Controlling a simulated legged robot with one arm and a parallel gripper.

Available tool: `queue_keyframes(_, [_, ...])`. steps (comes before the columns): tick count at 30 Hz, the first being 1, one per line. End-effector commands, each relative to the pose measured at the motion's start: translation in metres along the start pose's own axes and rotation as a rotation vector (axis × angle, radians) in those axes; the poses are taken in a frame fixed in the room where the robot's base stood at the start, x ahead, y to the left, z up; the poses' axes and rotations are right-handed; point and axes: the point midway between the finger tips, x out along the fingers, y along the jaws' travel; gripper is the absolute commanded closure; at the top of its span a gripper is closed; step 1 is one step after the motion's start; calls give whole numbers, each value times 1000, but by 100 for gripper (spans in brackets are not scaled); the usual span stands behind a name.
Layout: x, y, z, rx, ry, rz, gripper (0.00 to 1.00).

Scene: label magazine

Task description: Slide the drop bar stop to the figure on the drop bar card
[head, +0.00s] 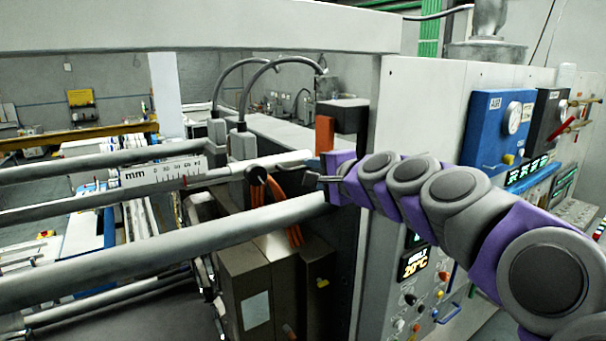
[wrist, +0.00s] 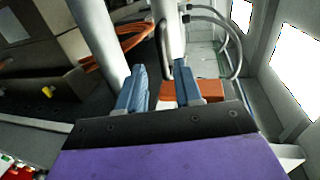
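My gripper (head: 318,180) is at the right end of the rails in the head view. In the wrist view its two blue-grey fingers (wrist: 160,80) stand apart with nothing held between them. A white scale marked mm (head: 165,174) lies along the middle bar (head: 90,205). A dark loop-shaped part (head: 256,174) sits near that bar, left of my gripper. A dark loop also shows ahead of the fingers in the wrist view (wrist: 163,48). I cannot tell whether it is the drop bar stop. No drop bar card is readable in either view.
Thick grey rails (head: 160,245) cross the left side. An orange block (head: 324,134) stands just above my gripper; an orange-red block (wrist: 182,92) shows by the fingers. Orange hoses (head: 293,225) hang below the bars. A grey panel with a blue gauge box (head: 490,125) is at right.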

Motion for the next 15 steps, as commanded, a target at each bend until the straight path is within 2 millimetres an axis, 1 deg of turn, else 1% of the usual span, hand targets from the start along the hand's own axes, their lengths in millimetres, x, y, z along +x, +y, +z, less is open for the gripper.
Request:
queue_keyframes(1, [-11, 0, -1, -1, 3, -3, 65])
queue_keyframes(3, [-25, -1, -2, -1, 6, -6, 65])
queue_keyframes(9, [-63, 0, -1, -1, 5, -3, 65])
queue_keyframes(12, [-78, 1, -1, 0, 3, -1, 65])
queue_keyframes(15, [-89, 1, -2, 1, 3, 0, 65])
